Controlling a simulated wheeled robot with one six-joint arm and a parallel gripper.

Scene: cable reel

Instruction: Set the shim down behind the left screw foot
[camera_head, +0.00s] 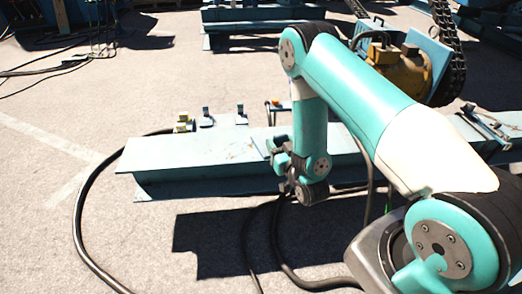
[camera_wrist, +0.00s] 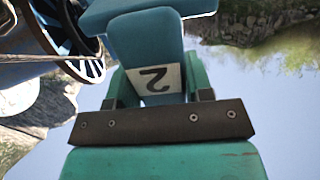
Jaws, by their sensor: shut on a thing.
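Two small dark upright fittings (camera_head: 206,117) (camera_head: 241,115) stand behind the beam. I cannot tell whether either is the left screw foot.
The long teal beam (camera_head: 165,155) lies across the ground. A small yellow piece (camera_head: 184,121) is by its left back edge. A black cable (camera_head: 79,220) loops on the pavement at left. A yellow-brown machine (camera_head: 405,75) with a chain stands at right. A blue wheel (camera_wrist: 66,25) shows in the wrist view.

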